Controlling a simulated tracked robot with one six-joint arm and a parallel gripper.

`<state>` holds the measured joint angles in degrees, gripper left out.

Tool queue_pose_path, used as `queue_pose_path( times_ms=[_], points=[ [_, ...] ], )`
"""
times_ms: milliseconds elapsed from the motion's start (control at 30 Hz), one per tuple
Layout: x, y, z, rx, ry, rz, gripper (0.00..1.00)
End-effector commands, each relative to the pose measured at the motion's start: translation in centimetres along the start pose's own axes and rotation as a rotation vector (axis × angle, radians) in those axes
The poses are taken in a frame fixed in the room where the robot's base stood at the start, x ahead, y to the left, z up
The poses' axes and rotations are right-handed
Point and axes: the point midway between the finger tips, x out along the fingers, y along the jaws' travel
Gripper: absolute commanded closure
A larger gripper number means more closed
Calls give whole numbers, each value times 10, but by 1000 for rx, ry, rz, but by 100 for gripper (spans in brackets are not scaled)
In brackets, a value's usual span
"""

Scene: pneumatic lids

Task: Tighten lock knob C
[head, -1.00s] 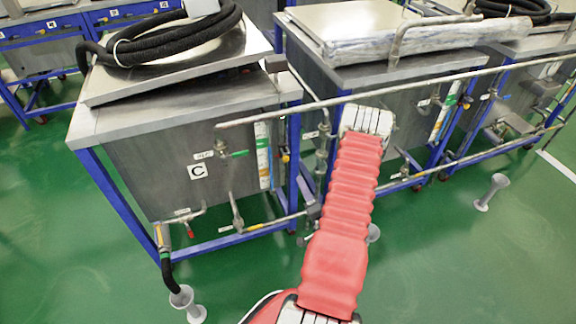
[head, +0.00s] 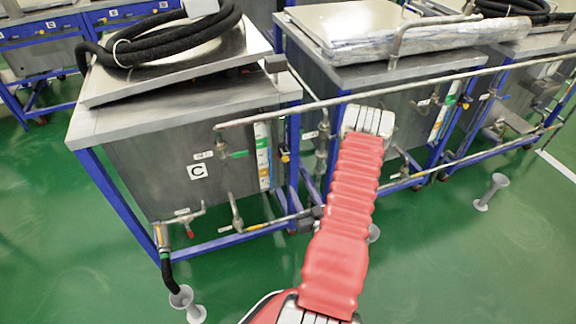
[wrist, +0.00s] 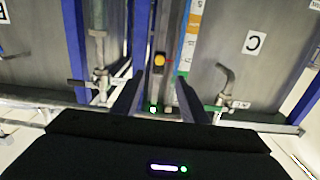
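Tank C (head: 135,165) is a grey metal box on a blue frame, with a label "C" (head: 198,171). A small yellow knob (head: 285,155) on a dark mount is at its right edge, beside a coloured strip. I take this for lock knob C. In the wrist view the picture is upside down. The knob (wrist: 160,60) lies straight ahead between my fingers, beyond their tips and apart from them. My gripper (wrist: 159,88) is open, with nothing visible between the fingers.
A long pipe (head: 400,91) runs across the tank fronts, with valves and a lower pipe (head: 270,224) near the arm. A black hose (head: 160,45) lies on tank C's tilted lid. A neighbouring tank (head: 350,75) stands close on the right. Open green floor lies in front.

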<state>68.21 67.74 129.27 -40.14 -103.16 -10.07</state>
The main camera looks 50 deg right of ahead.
Motion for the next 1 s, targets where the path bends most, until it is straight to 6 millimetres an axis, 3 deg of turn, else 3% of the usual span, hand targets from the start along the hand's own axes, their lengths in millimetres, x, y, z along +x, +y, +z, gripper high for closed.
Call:
queue_pose_path(
  times_ms=[533,1000],
  points=[
    [9,0,0,-16,1,-3,60],
    [74,-1,0,-16,2,-3,60]
  ],
)
